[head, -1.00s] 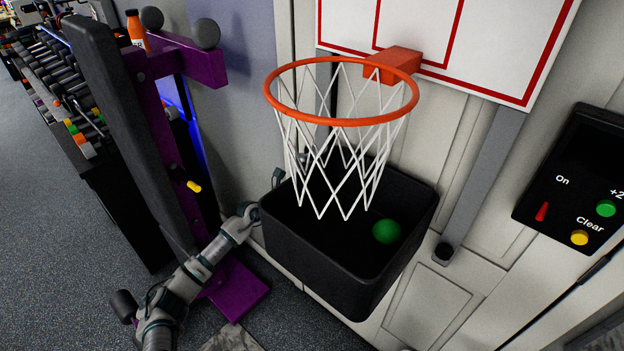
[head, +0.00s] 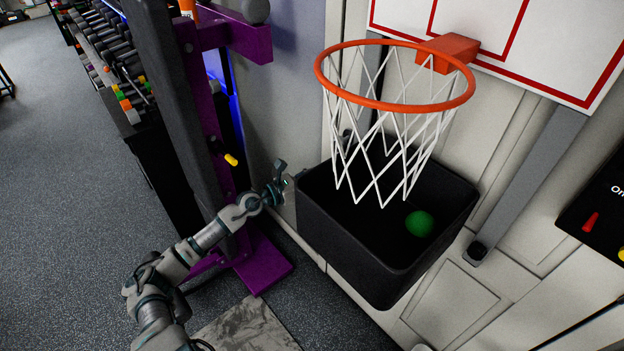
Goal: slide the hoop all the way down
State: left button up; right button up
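The orange hoop (head: 318,75) with its white net (head: 385,150) is fixed by an orange bracket (head: 448,50) in front of the white backboard (head: 500,35). The net's lower end hangs into the opening of a black bin (head: 370,262). My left gripper (head: 280,170) is left of the bin's left corner, lower than the hoop and apart from it. Its fingers are small and dark, and I cannot tell how far apart they are. My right gripper is not in view.
A green ball (head: 419,223) lies in the bin. A grey rail (head: 520,170) runs down the wall at right, beside a black button panel (head: 605,215). A purple-framed bench (head: 235,40) and dumbbell rack (head: 105,45) stand left.

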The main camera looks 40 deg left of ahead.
pick_arm(q)
jog(key=shift+v, duration=0.9)
